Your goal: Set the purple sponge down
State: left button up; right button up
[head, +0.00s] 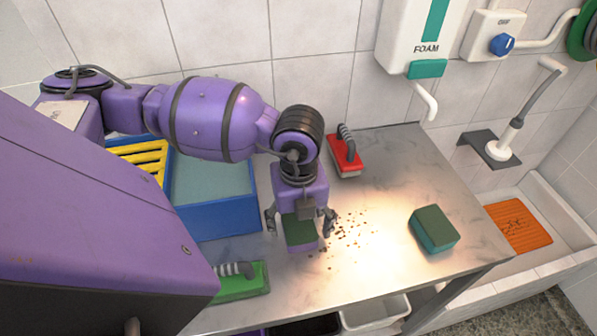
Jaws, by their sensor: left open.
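The purple sponge (302,236), with a dark green top and a purple lower side, is on the steel table (375,278), left of the dark crumbs. My left gripper (299,226) is right over it, pointing down. Its fingers are spread on either side of the sponge, with a gap visible, and it is open. The gripper body hides the sponge's far part. My right gripper is not in view.
A teal sponge with a green top (434,230) lies to the right. A red brush (344,158) stands behind, a green brush (241,283) at front left. A blue tub (222,220) is left. A sink (565,228) with an orange mat (518,225) is right.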

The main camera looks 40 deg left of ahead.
pick_arm(q)
jog(key=shift+c, duration=0.3)
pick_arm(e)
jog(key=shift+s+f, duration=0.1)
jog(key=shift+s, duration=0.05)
pick_arm(q)
jog(key=c, duration=0.8)
jog(key=shift+r, duration=0.1)
